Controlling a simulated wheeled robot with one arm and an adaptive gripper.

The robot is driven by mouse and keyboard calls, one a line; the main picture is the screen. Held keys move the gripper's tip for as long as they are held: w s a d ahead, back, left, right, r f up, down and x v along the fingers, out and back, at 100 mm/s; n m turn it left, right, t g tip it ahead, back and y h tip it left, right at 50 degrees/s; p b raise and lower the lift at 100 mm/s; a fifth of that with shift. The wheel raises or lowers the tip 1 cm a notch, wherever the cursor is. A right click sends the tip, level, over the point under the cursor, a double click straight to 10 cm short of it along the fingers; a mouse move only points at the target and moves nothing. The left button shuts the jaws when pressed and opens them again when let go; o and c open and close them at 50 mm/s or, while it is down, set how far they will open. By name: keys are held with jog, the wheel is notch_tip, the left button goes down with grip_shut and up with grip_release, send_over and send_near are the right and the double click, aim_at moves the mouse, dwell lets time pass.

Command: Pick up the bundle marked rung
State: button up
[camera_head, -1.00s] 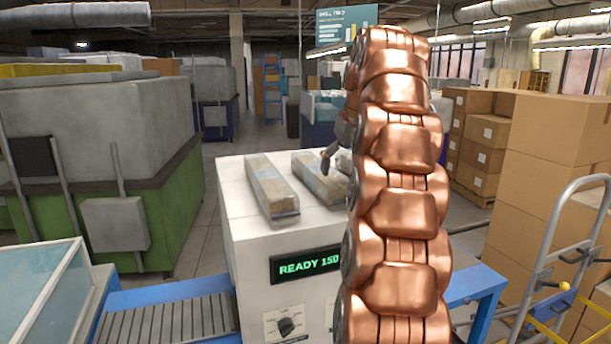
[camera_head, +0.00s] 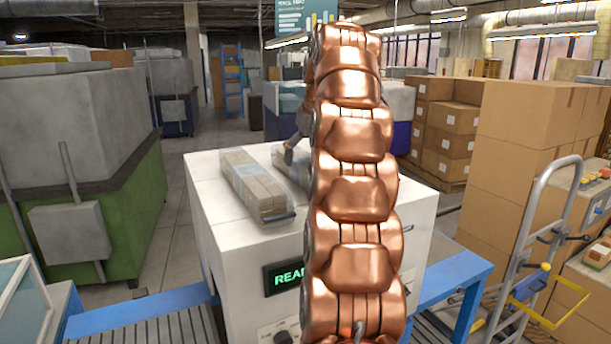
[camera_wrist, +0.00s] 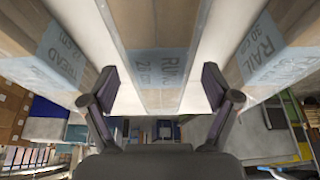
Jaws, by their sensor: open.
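In the wrist view the bundle marked rung (camera_wrist: 158,68) lies in the middle, a long pale bundle with a blue-grey label. My gripper (camera_wrist: 160,84) is open, with one dark finger on each side of this bundle. I cannot tell whether the fingers touch it. In the head view, a wrapped bundle (camera_head: 257,186) lies on the white machine (camera_head: 215,225), and a second one (camera_head: 280,160) beside it is partly hidden by my copper arm. A grey finger of my gripper shows above that second bundle. No label is readable there.
In the wrist view, a bundle marked tread (camera_wrist: 62,54) lies at left and one marked rail (camera_wrist: 266,52) at right, with pale gaps between. A blue-framed conveyor (camera_head: 150,322) runs by the machine. Stacked cartons (camera_head: 530,130) and a hand truck (camera_head: 540,240) stand at right.

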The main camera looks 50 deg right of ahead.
aim_at(306, 160)
jog(key=shift+w+d+f, duration=0.1)
jog(key=shift+w+f, duration=0.2)
jog(key=shift+f, duration=0.2)
jog(key=shift+p+x, duration=0.6)
jog(key=shift+x, duration=1.15)
jog(key=shift+d, duration=0.1)
jog(key=c, duration=1.6)
